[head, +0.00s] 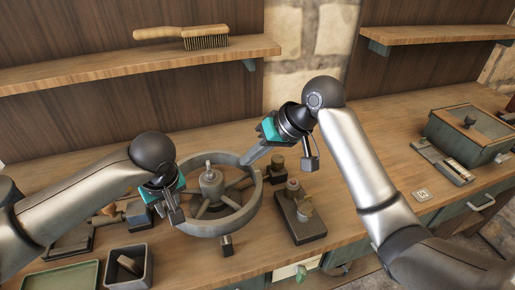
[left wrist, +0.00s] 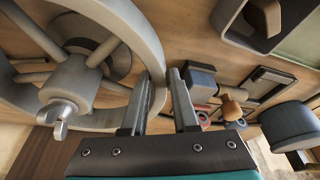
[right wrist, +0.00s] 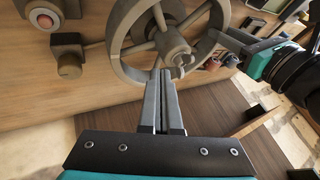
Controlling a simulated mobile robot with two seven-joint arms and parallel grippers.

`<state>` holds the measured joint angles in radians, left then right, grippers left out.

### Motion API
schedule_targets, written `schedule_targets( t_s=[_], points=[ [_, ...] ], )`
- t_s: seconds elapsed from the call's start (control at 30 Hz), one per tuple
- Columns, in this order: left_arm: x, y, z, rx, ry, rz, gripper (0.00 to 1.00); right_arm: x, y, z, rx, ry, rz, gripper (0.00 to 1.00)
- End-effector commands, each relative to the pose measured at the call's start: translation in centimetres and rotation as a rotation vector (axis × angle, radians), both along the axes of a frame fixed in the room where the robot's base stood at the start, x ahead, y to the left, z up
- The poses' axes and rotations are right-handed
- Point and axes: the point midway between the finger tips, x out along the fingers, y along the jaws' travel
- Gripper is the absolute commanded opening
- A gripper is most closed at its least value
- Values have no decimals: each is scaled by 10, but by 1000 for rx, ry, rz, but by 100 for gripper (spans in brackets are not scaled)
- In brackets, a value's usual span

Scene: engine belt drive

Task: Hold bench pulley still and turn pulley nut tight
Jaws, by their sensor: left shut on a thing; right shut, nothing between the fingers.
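The bench pulley (head: 252,200) is a large grey spoked wheel lying face up over the bench. The pulley nut (head: 209,172), a small metal piece with wings, sits on top of its hub; it also shows in the left wrist view (left wrist: 60,114) and the right wrist view (right wrist: 181,71). My left gripper (head: 172,212) is shut on the pulley's rim at its left side; the rim shows beside the fingers in the left wrist view (left wrist: 157,72). My right gripper (head: 245,161) is shut and empty, its tips near the far right of the rim, apart from the nut.
A dark block with a brass knob (head: 300,222) stands right of the pulley. A dark open bin (head: 145,280) and a green tray (head: 65,278) lie at the front left. A lidded box (head: 470,135) stands at the right. A brush (head: 190,35) lies on the shelf.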

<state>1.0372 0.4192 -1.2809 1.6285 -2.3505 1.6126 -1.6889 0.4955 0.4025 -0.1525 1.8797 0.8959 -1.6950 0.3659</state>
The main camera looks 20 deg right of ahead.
Motion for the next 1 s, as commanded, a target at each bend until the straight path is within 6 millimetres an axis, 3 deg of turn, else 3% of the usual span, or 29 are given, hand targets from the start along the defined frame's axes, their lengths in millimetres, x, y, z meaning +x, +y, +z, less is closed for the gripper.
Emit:
schedule_targets(
  t_s=[0.2,0.33,0.5,1.0],
  points=[
    [-2,-4,-2,-7,5,-11,0,17,22,-38,1,3,0,0],
    [-2,-4,-2,-7,5,-11,0,17,44,-34,2,-3,2,0],
    [-2,-4,-2,-7,5,-10,0,17,57,-34,1,-2,0,0],
    [-2,-4,-2,-8,6,-10,0,16,60,-34,-1,-1,-8,0]
  ],
)
